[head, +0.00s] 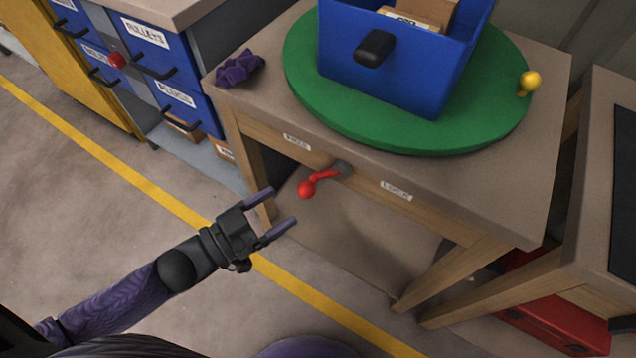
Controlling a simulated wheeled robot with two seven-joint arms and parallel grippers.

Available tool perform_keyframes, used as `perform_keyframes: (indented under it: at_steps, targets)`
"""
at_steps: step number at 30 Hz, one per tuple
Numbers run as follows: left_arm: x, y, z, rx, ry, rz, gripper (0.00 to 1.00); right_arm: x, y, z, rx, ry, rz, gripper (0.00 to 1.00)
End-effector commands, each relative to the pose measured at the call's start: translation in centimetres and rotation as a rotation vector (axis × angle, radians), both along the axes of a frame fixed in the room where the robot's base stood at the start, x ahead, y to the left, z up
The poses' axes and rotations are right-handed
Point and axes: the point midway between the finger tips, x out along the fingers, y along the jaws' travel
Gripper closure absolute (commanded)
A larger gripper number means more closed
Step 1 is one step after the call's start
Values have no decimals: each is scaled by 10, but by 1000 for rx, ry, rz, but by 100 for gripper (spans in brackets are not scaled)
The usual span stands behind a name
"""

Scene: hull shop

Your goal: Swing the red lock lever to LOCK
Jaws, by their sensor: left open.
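The red lock lever (322,178) is mounted on the front apron of the wooden table. It has a grey pivot and a red ball knob. The knob points left and slightly down, toward the side of the label that seems to read FREE (297,142). The LOCK label (396,190) is to the right of the pivot. My left gripper (283,210) is open and empty, to the left of and a little below the knob, apart from it in the picture. My right gripper is not in view.
A green turntable (350,127) on the table (500,190) carries a blue bin (400,75) and has a yellow knob (529,82). A purple cloth (239,68) lies at the table's left corner. Blue drawers (150,45) stand left. A red case (560,322) is low right.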

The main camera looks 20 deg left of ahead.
Motion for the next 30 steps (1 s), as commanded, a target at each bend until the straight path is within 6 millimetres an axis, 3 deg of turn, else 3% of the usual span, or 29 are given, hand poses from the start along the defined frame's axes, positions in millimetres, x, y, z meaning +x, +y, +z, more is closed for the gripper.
perform_keyframes:
  at_steps: [3, 9, 18, 30]
  targets:
    - [24, -18, -6, 0, -2, -1, 22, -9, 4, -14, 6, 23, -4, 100]
    - [49, -38, -3, 0, 0, 1, 22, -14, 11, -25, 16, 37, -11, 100]
    - [54, -41, 0, 1, 0, 2, 22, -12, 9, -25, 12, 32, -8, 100]
    - [54, -41, 0, 1, 0, 2, 100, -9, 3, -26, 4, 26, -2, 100]
